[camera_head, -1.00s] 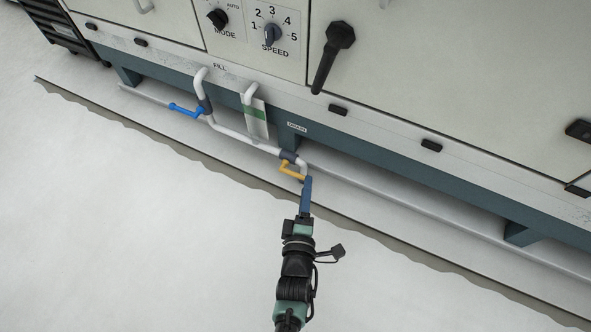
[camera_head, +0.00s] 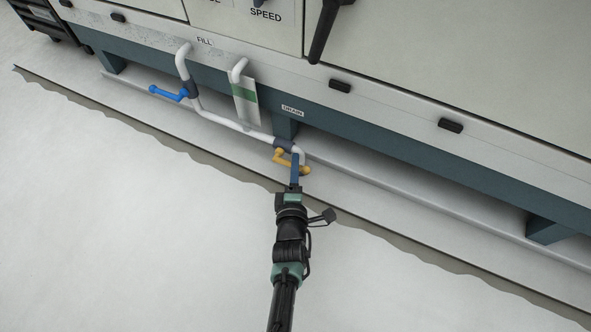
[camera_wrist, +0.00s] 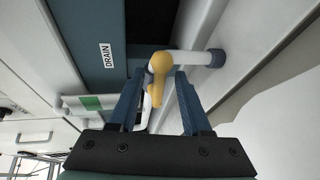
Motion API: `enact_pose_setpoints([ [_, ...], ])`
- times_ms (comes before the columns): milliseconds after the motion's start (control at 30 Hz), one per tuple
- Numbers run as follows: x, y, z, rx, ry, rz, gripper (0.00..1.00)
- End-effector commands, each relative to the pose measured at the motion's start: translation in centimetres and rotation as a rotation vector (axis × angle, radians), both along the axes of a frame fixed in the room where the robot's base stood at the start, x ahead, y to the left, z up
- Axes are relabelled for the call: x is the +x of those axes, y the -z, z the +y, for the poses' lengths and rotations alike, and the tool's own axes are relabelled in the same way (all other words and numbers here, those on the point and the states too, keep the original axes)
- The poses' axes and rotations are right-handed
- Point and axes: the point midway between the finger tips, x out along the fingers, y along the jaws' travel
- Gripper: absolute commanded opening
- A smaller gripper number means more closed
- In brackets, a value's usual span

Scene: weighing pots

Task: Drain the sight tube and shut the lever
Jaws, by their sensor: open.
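The yellow drain lever (camera_head: 279,158) sits on the white pipe under the DRAIN label (camera_head: 292,110); it also shows in the wrist view (camera_wrist: 155,92). My gripper (camera_head: 297,166) is at this lever. In the wrist view its blue fingers (camera_wrist: 160,76) stand apart on either side of the lever, with no clear grip on it. In the head view a finger partly hides the lever. The white sight tube (camera_head: 239,70) stands left of it, before a plate with a green band (camera_head: 246,112). I cannot make out a liquid level. The blue fill lever (camera_head: 168,93) points left below FILL.
The machine's teal base rail (camera_head: 400,157) and its feet (camera_head: 547,229) run close behind the pipe. A grey strip (camera_head: 150,136) lies along the floor in front. A dark cart (camera_head: 42,20) stands at the upper left. The floor at the front left is clear.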

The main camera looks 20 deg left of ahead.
Motion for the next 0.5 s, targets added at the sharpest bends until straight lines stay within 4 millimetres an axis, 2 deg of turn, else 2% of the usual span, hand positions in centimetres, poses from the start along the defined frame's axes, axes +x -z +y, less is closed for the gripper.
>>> enact_pose_setpoints([
  [133,0.96,0.27,0.34,0.000,0.001,-0.001,0.48],
  [433,1.09,0.19,0.38,0.000,0.001,0.000,0.48],
  [500,1.08,0.19,0.38,0.000,0.000,0.000,0.36],
])
